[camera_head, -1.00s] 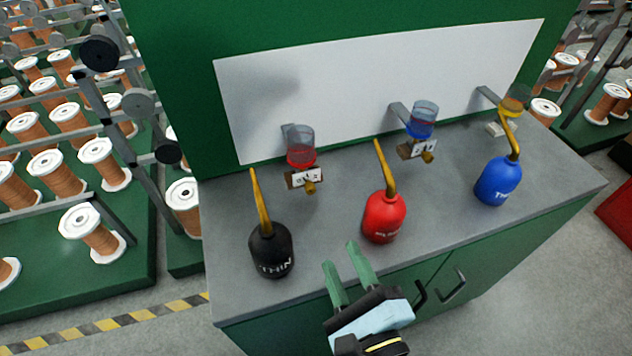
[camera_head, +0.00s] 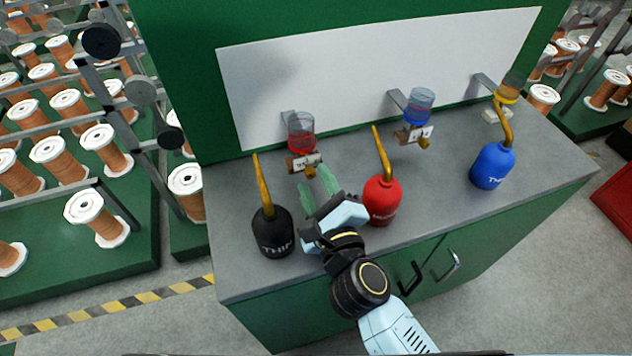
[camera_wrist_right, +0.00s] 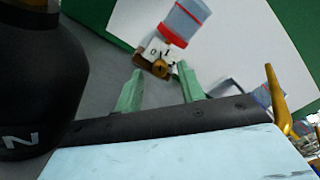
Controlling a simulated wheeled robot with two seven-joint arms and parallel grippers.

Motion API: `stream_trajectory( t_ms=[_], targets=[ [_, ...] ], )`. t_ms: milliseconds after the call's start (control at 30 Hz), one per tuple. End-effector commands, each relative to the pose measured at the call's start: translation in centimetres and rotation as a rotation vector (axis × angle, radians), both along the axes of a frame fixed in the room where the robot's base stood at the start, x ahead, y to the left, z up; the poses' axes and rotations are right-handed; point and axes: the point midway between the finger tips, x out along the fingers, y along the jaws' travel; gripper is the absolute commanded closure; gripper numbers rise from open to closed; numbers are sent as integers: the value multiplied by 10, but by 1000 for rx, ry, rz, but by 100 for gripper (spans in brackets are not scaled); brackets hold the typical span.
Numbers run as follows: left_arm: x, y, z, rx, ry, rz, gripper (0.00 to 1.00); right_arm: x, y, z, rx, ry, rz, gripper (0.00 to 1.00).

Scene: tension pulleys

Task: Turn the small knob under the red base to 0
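The red base (camera_head: 301,146) is the red lower part of a clear cup mounted on the white back panel; it also shows in the right wrist view (camera_wrist_right: 173,36). Under it is a small brass knob (camera_head: 310,171) with a white number plate (camera_head: 305,161). In the right wrist view the knob (camera_wrist_right: 159,67) lies ahead, between the fingertips, with a 0 readable on the plate (camera_wrist_right: 158,50). My right gripper (camera_head: 317,181) has its green fingers apart, just in front of the knob; whether they touch it I cannot tell. In the right wrist view the fingers (camera_wrist_right: 158,82) are open. My left gripper is out of view.
A black bottle (camera_head: 272,231) stands close left of my right gripper, and a red bottle (camera_head: 382,201) close right. A blue bottle (camera_head: 492,166) stands farther right. Cups with blue (camera_head: 418,104) and yellow (camera_head: 508,91) parts hang along the panel. The grey bench top (camera_head: 440,190) is clear between bottles.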

Motion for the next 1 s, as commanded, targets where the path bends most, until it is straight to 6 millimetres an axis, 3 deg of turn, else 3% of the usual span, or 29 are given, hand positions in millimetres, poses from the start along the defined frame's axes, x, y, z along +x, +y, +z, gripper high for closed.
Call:
stream_trajectory(
  t_ms=[300,600,1000],
  targets=[
    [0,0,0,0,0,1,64,3,1,0,0,0,0,61],
    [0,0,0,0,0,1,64,3,1,0,0,0,0,99],
    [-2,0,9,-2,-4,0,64,3,1,2,-66,-19,-1,100]
  ],
)
